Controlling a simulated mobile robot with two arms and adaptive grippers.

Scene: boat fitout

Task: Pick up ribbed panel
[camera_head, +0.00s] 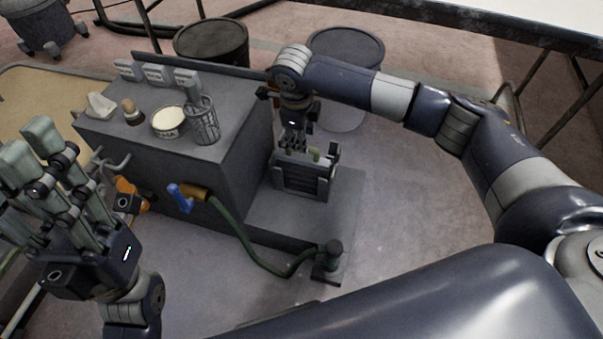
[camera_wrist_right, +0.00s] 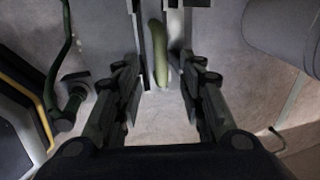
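A dark grey ribbed panel (camera_head: 300,180), with horizontal slats on its front, stands upright on the low grey ledge beside the big grey cabinet. My right gripper (camera_head: 296,146) points down at its top edge. In the right wrist view, the fingers of my right gripper (camera_wrist_right: 158,88) are apart with a gap between them. A green curved piece (camera_wrist_right: 157,52) between grey uprights shows beyond the fingertips; I cannot tell whether the fingers touch anything. My left gripper (camera_head: 30,143) is raised at the left with its fingers apart and empty, away from the panel.
The cabinet (camera_head: 235,135) carries a mesh cup (camera_head: 203,125), a round tin (camera_head: 167,122), a small bottle (camera_head: 132,112) and switch boxes (camera_head: 157,73). A green hose (camera_head: 245,240) runs from its front to a post (camera_head: 330,260). Two bins (camera_head: 345,48) (camera_head: 212,40) stand behind.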

